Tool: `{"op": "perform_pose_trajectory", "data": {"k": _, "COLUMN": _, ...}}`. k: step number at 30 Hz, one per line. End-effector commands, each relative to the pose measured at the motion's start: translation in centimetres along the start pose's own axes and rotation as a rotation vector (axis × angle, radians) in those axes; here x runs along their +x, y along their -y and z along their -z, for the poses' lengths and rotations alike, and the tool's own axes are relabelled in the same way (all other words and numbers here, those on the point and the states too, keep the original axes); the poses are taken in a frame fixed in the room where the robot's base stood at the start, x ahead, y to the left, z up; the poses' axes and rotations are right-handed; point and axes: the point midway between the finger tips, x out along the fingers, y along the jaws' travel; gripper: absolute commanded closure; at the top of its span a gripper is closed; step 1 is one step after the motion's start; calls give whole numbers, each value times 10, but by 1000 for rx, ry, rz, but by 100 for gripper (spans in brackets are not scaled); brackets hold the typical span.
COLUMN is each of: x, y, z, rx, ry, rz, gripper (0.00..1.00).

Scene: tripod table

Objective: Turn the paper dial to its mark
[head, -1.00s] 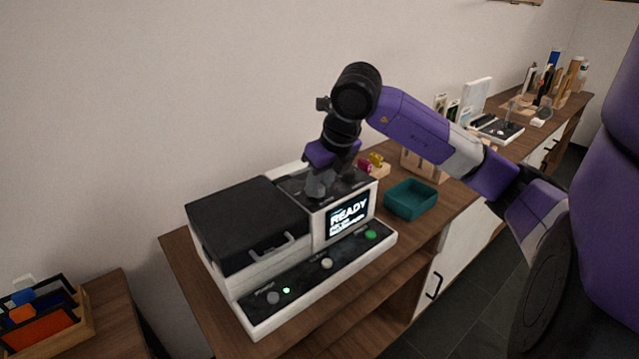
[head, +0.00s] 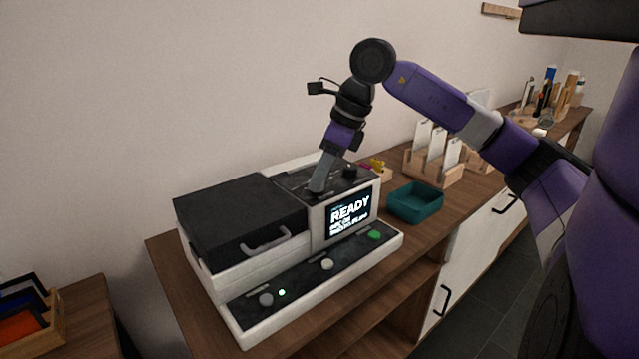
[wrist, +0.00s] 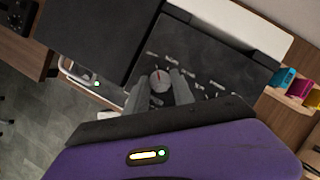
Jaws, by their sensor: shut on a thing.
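A printer-like machine stands on the wooden counter, its screen (head: 349,216) reading "READY". A small light-grey dial (wrist: 160,81) with a red pointer line sits on its dark top panel. In the wrist view the pointer aims roughly up the picture, toward small white labels too blurred to read. My gripper (head: 317,188) reaches down onto the panel. In the wrist view its two grey fingers (wrist: 161,88) are shut on the dial, one on each side. In the head view the fingers hide that dial. A second, black knob (head: 350,172) stands to its right.
The machine's black lid (head: 240,220) is left of my gripper. Front buttons include a green one (head: 375,235). A teal tray (head: 415,202) sits to the right, with wooden racks (head: 435,170) behind. Yellow and pink items lie close behind the machine.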

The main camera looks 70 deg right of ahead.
Motion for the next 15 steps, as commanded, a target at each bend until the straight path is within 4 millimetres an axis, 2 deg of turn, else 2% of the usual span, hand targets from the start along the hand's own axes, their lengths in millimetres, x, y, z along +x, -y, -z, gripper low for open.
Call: {"op": "perform_pose_trajectory", "data": {"k": 15, "x": -1, "y": 1, "z": -1, "rx": -88, "ry": 1, "rz": -34, "gripper": 100}}
